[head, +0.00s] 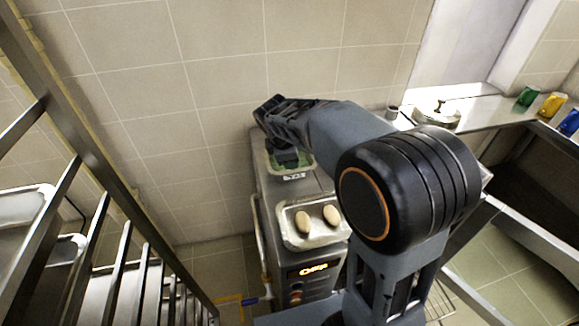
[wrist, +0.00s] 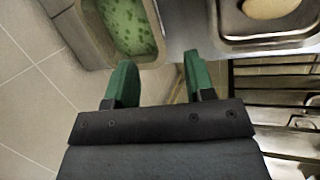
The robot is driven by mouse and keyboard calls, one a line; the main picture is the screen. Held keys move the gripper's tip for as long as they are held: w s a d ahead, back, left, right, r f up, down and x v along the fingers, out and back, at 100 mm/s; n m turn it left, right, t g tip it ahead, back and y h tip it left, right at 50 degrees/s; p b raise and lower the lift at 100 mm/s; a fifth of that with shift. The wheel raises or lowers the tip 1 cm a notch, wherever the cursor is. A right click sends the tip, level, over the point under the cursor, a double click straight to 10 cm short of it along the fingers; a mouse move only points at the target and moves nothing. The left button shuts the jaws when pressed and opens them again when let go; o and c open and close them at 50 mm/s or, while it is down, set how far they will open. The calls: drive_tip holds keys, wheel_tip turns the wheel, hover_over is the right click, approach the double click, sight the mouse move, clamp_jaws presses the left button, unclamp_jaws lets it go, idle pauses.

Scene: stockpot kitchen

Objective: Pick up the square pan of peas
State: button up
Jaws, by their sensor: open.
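The square pan of peas (head: 299,174) sits at the far end of the steel counter, partly hidden by my gripper (head: 286,157) in the head view. In the wrist view the pan (wrist: 92,28) is at the top, left of centre, with green peas inside and its upper part cut off by the frame. My gripper (wrist: 157,80) shows there with two green fingers spread apart and nothing between them. The left fingertip appears close to the pan's near rim; I cannot tell whether it touches.
A second pan (head: 317,243) with two pale oval items stands nearer on the counter, also in the wrist view (wrist: 228,32). A metal rack (head: 95,150) is at left. A side counter (head: 478,115) at right holds a lidded pot (head: 437,116) and several coloured containers.

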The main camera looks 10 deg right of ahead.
sight(294, 171)
drive_tip(key=shift+n, duration=0.8)
drive_tip(key=x, duration=0.3)
drive_tip(key=w+x, duration=0.1)
drive_tip(key=x, duration=0.5)
drive_tip(key=shift+w+a, duration=0.25)
drive_tip(key=shift+a, duration=0.05)
drive_tip(key=shift+p+x, duration=0.5)
drive_tip(key=shift+x, duration=2.55)
drive_tip(key=shift+s, duration=0.2)
drive_tip(key=shift+c, duration=0.5)
clamp_jaws()
drive_tip(key=shift+r, duration=0.1)
